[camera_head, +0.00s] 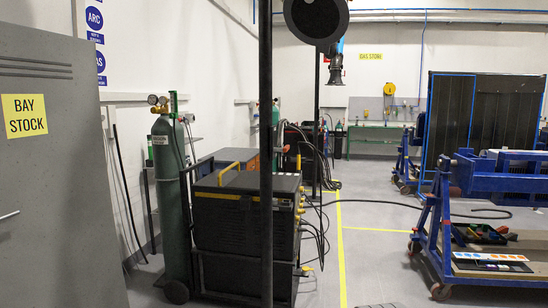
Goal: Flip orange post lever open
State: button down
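I see no orange post lever and no rotary jig that I can make out in the head view. My gripper is not in view. A small orange patch (245,158) shows behind the black machine on the left, too small and covered to make out.
A black welding machine (240,215) and a green gas cylinder (170,200) stand left of centre. A black vertical pole (265,120) crosses the view. A grey cabinet (50,200) fills the left edge. Grey floor (375,255) is mostly clear beside a yellow line (341,250).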

aim_at(286, 148)
jog(key=z, duration=0.15)
jog(key=i, duration=2.1)
jog(key=u, duration=0.25)
